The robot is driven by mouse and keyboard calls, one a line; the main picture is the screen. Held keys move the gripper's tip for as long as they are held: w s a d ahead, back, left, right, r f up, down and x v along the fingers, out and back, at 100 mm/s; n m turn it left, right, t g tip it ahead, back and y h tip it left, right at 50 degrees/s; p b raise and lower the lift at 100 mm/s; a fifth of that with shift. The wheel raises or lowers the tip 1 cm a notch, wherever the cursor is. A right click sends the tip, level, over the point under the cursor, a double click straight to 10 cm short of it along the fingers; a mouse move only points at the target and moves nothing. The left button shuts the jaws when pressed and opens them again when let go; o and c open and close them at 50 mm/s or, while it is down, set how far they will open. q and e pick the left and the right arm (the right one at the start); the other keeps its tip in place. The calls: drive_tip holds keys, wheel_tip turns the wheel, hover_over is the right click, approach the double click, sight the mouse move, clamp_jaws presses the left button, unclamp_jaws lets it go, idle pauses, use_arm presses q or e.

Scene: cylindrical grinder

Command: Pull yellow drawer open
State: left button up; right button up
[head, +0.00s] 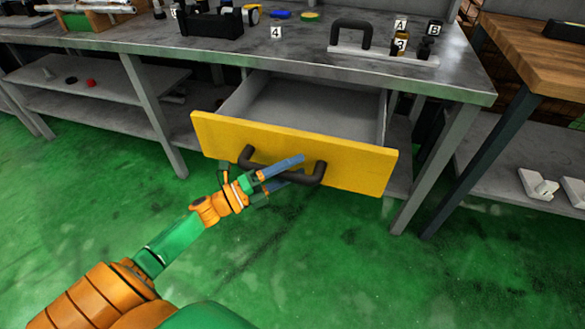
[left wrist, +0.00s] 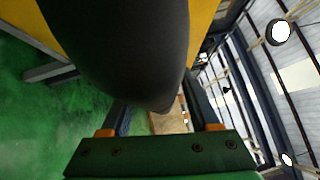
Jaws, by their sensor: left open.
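The yellow drawer (head: 347,165) is pulled out from under the grey workbench, and its empty grey inside shows in the head view. A black bar handle (head: 318,174) is fixed across its front. My left gripper (head: 289,169) is open at the handle, its blue fingers overlapping the middle of the bar. In the left wrist view the dark handle (left wrist: 120,45) fills the space in front of the gripper, with the yellow front (left wrist: 203,22) behind it. I cannot tell whether the fingers touch the bar. My right gripper is not in view.
The grey workbench top (head: 300,55) carries a black box (head: 210,25), a tray with a handle (head: 385,53) and small labelled items. A wooden-topped table (head: 545,50) stands at the right. The bench legs flank the drawer. The green floor before it is clear.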

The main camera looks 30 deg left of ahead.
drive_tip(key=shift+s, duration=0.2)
use_arm(q)
drive_tip(key=v, duration=0.7)
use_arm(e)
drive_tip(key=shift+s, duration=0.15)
use_arm(q)
drive_tip(key=shift+s+a, duration=0.1)
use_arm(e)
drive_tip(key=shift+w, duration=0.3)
